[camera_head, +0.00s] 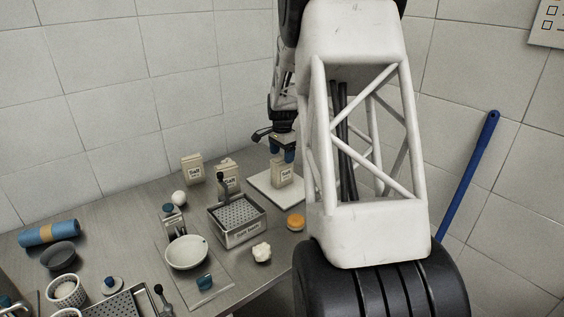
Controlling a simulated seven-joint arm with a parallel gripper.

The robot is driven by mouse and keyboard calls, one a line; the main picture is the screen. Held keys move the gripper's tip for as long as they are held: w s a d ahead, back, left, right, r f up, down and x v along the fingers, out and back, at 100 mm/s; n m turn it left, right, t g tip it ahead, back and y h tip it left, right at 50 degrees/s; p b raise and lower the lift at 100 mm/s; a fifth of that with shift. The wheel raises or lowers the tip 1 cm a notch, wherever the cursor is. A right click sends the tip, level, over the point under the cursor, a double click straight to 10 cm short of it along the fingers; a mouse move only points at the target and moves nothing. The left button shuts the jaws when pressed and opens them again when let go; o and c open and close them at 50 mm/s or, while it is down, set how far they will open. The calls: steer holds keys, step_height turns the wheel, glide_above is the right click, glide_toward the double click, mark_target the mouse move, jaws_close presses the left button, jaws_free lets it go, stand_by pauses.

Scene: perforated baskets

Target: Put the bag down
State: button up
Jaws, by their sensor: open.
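A beige bag labelled "Salt" (281,174) stands upright on a pale board (262,187) at the back right of the table. My gripper (284,155), with blue fingertips, is open right above this bag, with the tips at its top edge. I cannot tell whether the tips touch it. Two similar salt bags, one at the back (191,169) and one closer to the board (226,170), stand to the left. The second is partly hidden by a dark handle.
Nearby are a white bowl (187,252), an orange round item (296,222) and a white lumpy item (262,252). A blue roll (48,232) lies far left. Tiled walls close off the back.

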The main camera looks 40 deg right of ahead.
step_height(320, 180, up, 7)
steer(key=shift+r, duration=0.15)
stand_by(0.4)
stand_by(0.5)
steer(key=shift+s+a+r, duration=0.1)
steer(key=shift+a+r, duration=0.05)
steer(key=shift+a, duration=0.15)
steer(key=s+a+r+n, duration=0.3)
steer(key=s+a, duration=0.2)
steer(key=a, duration=0.4)
steer(key=s+a+r+n+t, duration=0.1)
steer(key=s+a+r+n, duration=0.2)
steer(key=s+a, duration=0.35)
steer(key=s+a+r+n, duration=0.3)
steer(key=s+a, duration=0.1)
steer(key=a, duration=0.6)
steer(key=s+a+f+n, duration=0.2)
steer(key=s+a+n, duration=0.2)
steer(key=s+a, duration=0.3)
steer(key=s+a+f+n+t, duration=0.1)
steer(key=s+a+n, duration=0.3)
steer(key=s, duration=1.2)
steer(key=a+f, duration=0.1)
steer(key=a, duration=0.3)
steer(key=shift+s+a+n+t, duration=0.25)
steer(key=shift+s+n+t, duration=0.05)
steer(key=shift+s+n, duration=0.1)
